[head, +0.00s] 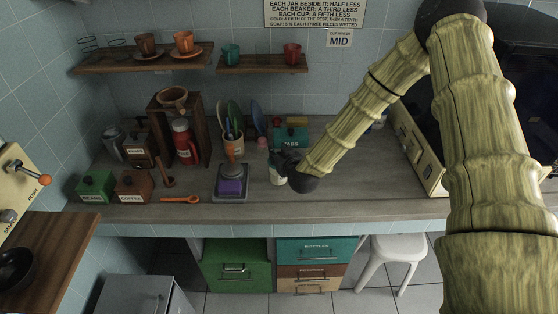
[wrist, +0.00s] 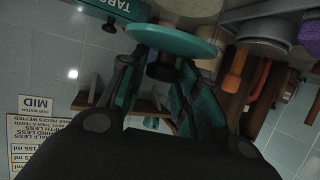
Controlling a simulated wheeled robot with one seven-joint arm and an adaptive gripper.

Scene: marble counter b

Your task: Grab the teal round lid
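The teal round lid (wrist: 172,40) shows in the wrist view at the top centre, with a dark knob (wrist: 162,68) on it. It appears to sit on a pale jar (wrist: 188,8), which shows in the head view (head: 275,176) beside my gripper. My gripper (wrist: 160,76) has its two fingers spread, one on each side of the knob, with gaps visible; whether either finger touches the lid cannot be told. In the head view my gripper (head: 288,161) is dark and hides most of the lid.
A teal TABS box (head: 291,136) stands behind my gripper. A scale with a purple block (head: 231,187) and a utensil holder (head: 233,147) stand to the left. An orange spoon (head: 180,199) lies near the front edge. The counter right of my gripper (head: 365,195) is clear.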

